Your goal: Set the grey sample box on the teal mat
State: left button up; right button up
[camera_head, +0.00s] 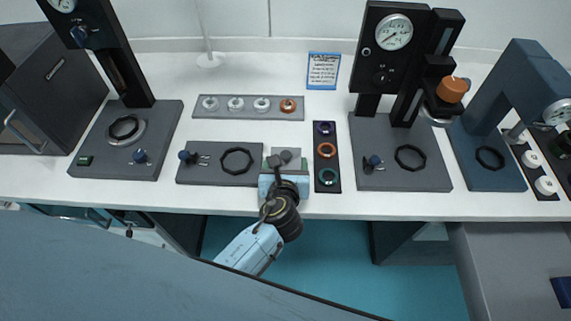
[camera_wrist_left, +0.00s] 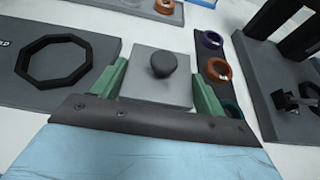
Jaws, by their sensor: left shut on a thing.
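The grey sample box (camera_wrist_left: 158,85), a flat-topped box with a dark round knob, sits between the green fingers of my left gripper (camera_wrist_left: 160,88) in the left wrist view. The fingers are shut on its two sides. In the head view the box (camera_head: 286,158) and my left gripper (camera_head: 284,168) are at the front edge of the white bench, between a dark plate and a dark ring strip. The underside of the box is hidden, so I cannot tell whether it touches the bench. I cannot make out a teal mat. My right gripper is not in view.
A dark plate (camera_head: 210,176) with an octagonal ring (camera_head: 237,160) lies left of the box. A strip of coloured rings (camera_head: 326,187) lies close on its right. A gauge press (camera_head: 393,60) stands further right.

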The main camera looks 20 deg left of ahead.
pick_arm(q)
jog(key=shift+f, duration=0.15)
jog(key=o, duration=1.1)
jog(key=shift+o, duration=0.2)
jog(key=shift+s+d+r, duration=0.1)
jog(key=shift+s+r, duration=0.2)
jog(key=p+v, duration=0.1)
jog(key=v, duration=1)
jog(key=shift+s, duration=0.2)
jog(key=shift+d, duration=0.1)
